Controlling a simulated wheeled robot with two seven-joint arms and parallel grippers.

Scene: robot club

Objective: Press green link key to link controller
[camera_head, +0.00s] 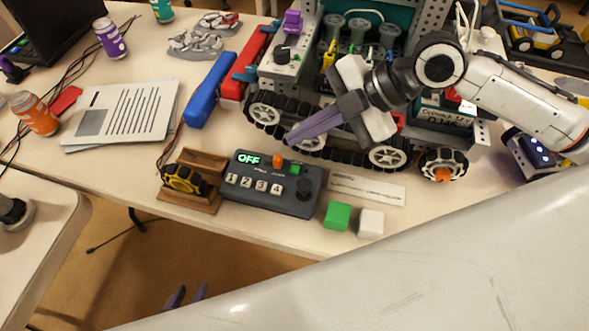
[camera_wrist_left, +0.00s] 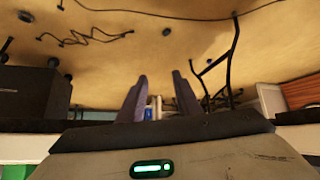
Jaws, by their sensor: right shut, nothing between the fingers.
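The dark controller box (camera_head: 258,198) lies near the table's front edge, its display (camera_head: 248,158) reading "OFF" in green. On its top are a small green key (camera_head: 295,169), an orange key (camera_head: 279,161), several white numbered keys and a black knob (camera_head: 304,189). My right gripper (camera_head: 291,138) is shut and empty; its purple fingertips are above and behind the box's upper edge, apart from the green key in the picture. My left gripper (camera_head: 186,296) is low, in front of the table edge, away from the box. In the left wrist view its fingers (camera_wrist_left: 158,95) stand apart with nothing between them.
A loose green cube (camera_head: 337,216) and a white cube (camera_head: 370,223) lie right of the box. A wooden holder with a yellow-black wheel (camera_head: 185,178) stands at its left. A tracked robot (camera_head: 335,150) stands close behind. Papers (camera_head: 125,110) lie at left.

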